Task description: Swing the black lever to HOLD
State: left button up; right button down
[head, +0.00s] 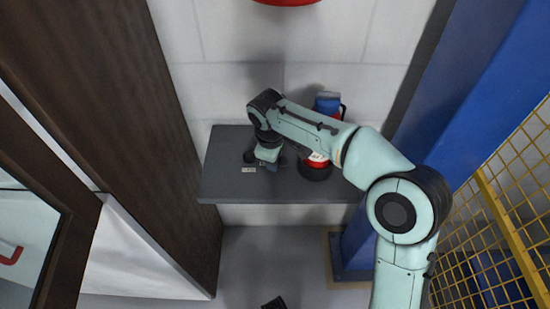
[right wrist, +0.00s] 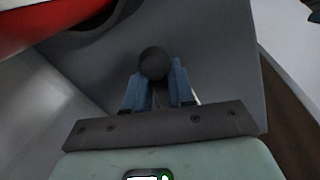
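The black lever shows in the right wrist view as a round black ball knob (right wrist: 154,63) at the tips of two blue fingers. In the head view its dark knob (head: 249,156) is at the left part of a grey shelf, just left of my right gripper (head: 272,168). My right gripper (right wrist: 157,88) has one finger on each side of the knob, with a gap between them. I cannot tell whether the fingers press on the lever. A small pale label plate (head: 248,169) lies in front of the knob; its text is too small to read.
The grey shelf (head: 225,188) is fixed to a white block wall. A red, blue and black object (head: 316,172) stands on it, right of my gripper and partly behind my arm. A brown panel (head: 130,110) is at left. A blue post (head: 440,110) and yellow mesh (head: 502,215) are at right.

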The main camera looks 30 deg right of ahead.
aim_at(251, 184)
pick_arm(q)
jog(key=shift+s+r, duration=0.1)
pick_arm(e)
jog(key=shift+s+d, duration=0.2)
